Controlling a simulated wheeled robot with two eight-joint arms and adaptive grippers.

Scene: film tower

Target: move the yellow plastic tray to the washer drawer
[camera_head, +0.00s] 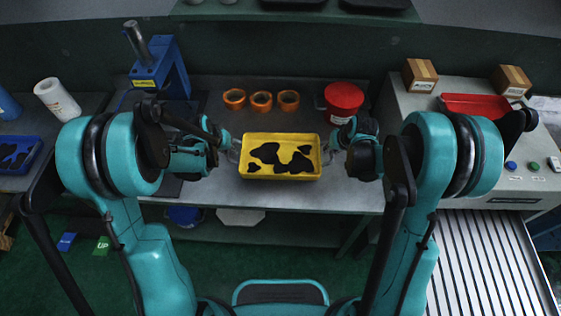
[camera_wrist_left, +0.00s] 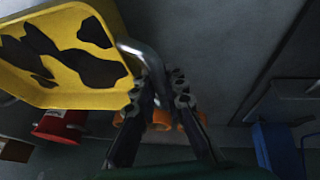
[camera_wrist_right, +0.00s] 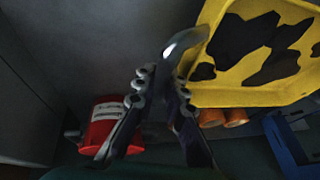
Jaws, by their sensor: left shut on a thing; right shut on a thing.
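The yellow plastic tray (camera_head: 281,138) holds several flat black pieces and lies between my two grippers, over the grey bench. It has a metal handle at each end. My left gripper (camera_head: 232,150) is shut on the tray's left handle, which shows in the left wrist view (camera_wrist_left: 138,50). My right gripper (camera_head: 332,152) is shut on the right handle, seen in the right wrist view (camera_wrist_right: 182,42). I cannot tell whether the tray touches the bench. The washer drawer cannot be made out for sure; a slatted metal surface (camera_head: 490,265) lies at the lower right, below a grey machine with buttons.
Several orange rings (camera_head: 261,101) and a red canister (camera_head: 343,98) stand behind the tray. A blue press (camera_head: 160,72) is at the back left. A red tray (camera_head: 474,105) and two cardboard boxes (camera_head: 419,75) sit on the grey machine (camera_head: 520,178). A blue tray (camera_head: 15,154) is far left.

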